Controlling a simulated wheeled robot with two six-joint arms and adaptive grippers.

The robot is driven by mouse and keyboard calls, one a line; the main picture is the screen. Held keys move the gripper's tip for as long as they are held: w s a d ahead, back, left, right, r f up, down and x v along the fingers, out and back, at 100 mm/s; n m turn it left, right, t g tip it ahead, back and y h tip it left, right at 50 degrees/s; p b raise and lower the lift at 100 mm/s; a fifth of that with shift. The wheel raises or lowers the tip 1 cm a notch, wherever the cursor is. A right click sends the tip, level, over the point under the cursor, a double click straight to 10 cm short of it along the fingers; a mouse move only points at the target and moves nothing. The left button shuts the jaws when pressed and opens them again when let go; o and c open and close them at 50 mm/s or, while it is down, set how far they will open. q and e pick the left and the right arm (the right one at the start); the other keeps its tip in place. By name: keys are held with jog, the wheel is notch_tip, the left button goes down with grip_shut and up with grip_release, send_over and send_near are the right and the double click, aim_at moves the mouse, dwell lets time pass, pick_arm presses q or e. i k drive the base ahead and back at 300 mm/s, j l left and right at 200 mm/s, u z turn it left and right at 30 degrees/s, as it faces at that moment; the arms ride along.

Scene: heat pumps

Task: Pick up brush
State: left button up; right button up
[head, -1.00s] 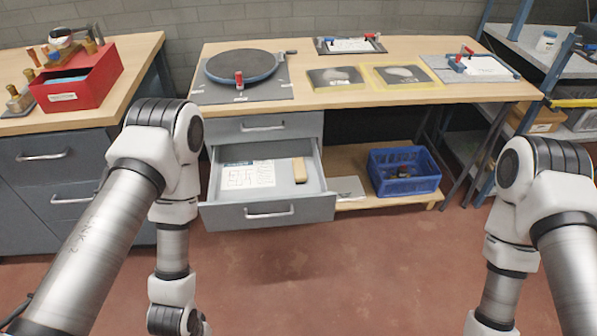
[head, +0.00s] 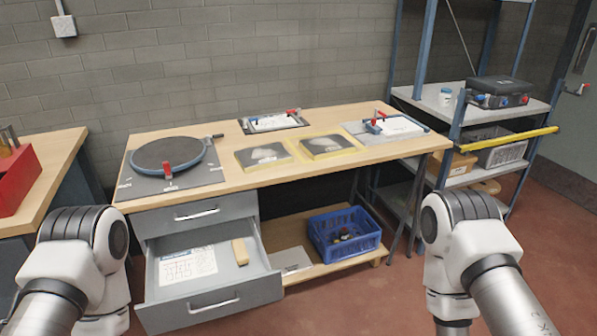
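A small tan block-shaped object (head: 240,251) lies in the open lower drawer (head: 213,305) of the workbench. It may be the brush, but I see no bristles and cannot tell. A white printed sheet (head: 187,265) lies beside it, to its left, on the drawer's bottom. Both my arms show at the lower left and lower right, in front of the bench. Neither of my grippers is in the picture, so their state is hidden.
The workbench (head: 225,180) carries a round turntable (head: 168,157), two yellow-edged foam pads and clamp boards. A blue crate (head: 345,240) stands on its lower shelf. A red box (head: 18,180) sits on the left bench. A shelf rack with a black case (head: 499,90) is at right.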

aim_at(241, 255)
jog(key=i+j+z, duration=0.1)
jog(key=j, duration=0.3)
jog(key=i+j+z, duration=0.15)
jog(key=j, duration=0.25)
jog(key=i+j+z, duration=0.1)
jog(key=i+j, duration=0.15)
jog(key=j, duration=0.15)
jog(key=i+j+z, duration=0.1)
jog(key=j, duration=0.35)
jog(key=i+j+z, duration=0.15)
jog(key=j, duration=0.25)
jog(key=i+j+z, duration=0.1)
jog(key=j, duration=0.35)
jog(key=i+j, duration=0.45)
jog(key=j, duration=0.15)
